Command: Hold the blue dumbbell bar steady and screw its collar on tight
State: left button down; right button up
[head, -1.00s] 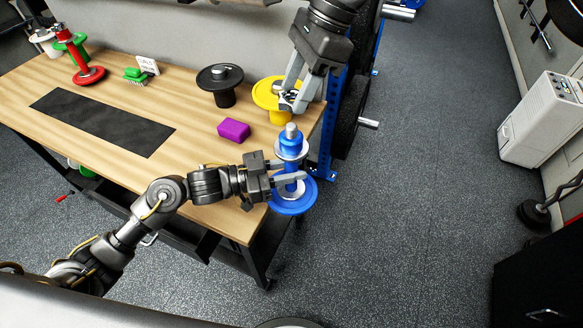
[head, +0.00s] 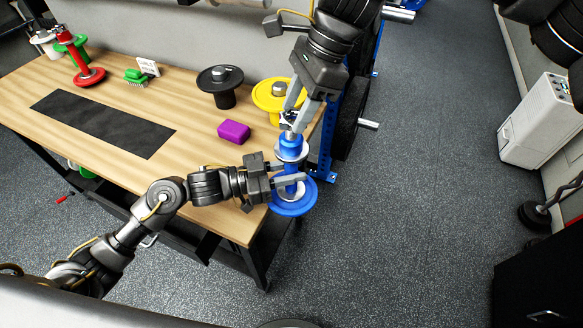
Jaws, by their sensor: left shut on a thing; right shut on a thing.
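My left gripper (head: 290,181) is shut on the bar between the ring and the disc. My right gripper (head: 291,112) comes down from above and is shut on the small silver collar (head: 290,121), at the top end of the bar. The fingers partly hide the collar, so I cannot tell whether it is threaded on.
A purple block (head: 233,131), a black weight stand (head: 222,95) and a yellow one (head: 268,97) are close by on the wooden table (head: 190,100). Open floor is at the right.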

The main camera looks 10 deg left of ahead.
jog(key=shift+s+a+r, duration=0.1)
jog(key=shift+a+r, duration=0.05)
dwell(0.4)
jog(key=shift+f, duration=0.9)
jog(key=shift+f, duration=0.6)
